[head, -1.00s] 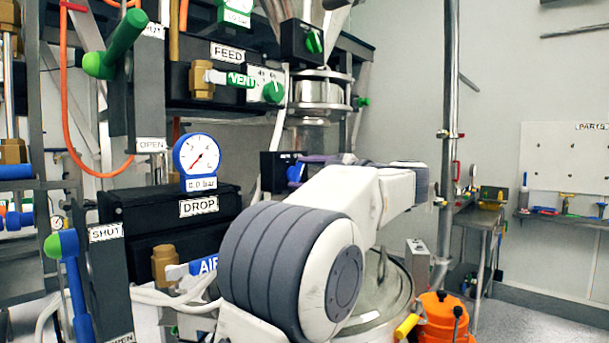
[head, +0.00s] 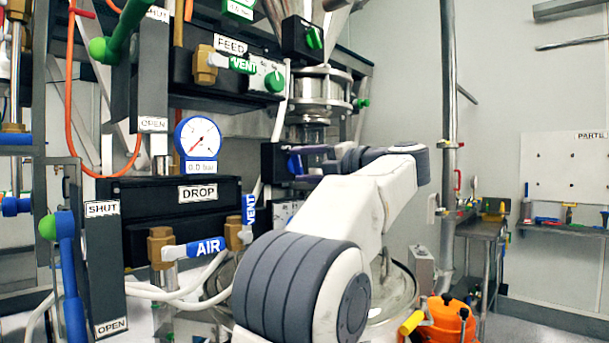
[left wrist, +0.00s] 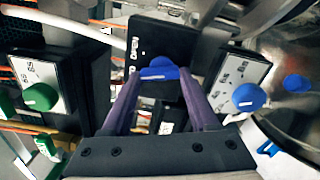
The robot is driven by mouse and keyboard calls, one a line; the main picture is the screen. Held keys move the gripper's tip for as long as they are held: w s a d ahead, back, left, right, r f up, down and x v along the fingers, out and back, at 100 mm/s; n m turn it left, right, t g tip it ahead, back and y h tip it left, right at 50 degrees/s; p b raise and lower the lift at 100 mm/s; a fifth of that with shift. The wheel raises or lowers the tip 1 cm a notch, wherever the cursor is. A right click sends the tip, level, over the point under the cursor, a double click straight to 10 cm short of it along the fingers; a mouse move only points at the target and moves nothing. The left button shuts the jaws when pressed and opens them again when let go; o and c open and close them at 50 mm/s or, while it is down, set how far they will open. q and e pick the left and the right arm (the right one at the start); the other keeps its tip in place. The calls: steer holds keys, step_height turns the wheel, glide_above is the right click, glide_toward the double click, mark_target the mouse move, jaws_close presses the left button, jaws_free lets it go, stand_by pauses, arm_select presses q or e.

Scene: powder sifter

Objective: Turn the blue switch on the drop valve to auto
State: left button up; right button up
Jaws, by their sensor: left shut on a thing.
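A black switch box (head: 270,158) with a blue switch (head: 294,164) stands right of the DROP block (head: 207,193). In the left wrist view this blue switch (left wrist: 158,72) sits on the lower part of the black box (left wrist: 160,40). My left gripper (left wrist: 162,77) has its two purple fingers on either side of the switch, shut on it. In the head view the left gripper (head: 301,163) comes to the box from the right. My right gripper is in no view.
A white panel with a second blue knob (left wrist: 248,97) is right of the box in the left wrist view. A green knob (left wrist: 40,97) is at left. The blue AIR handle (head: 206,247) and VENT handle (head: 249,209) lie below and left of my arm.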

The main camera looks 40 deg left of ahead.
arm_select(q)
steer(key=shift+f+n+b, duration=0.15)
steer(key=shift+n+b, duration=0.45)
steer(key=shift+n, duration=0.6)
steer(key=o, duration=1.4)
steer(key=shift+d, duration=0.1)
steer(key=d, duration=1)
steer(key=shift+s+d, duration=0.2)
steer(key=shift+s, duration=0.2)
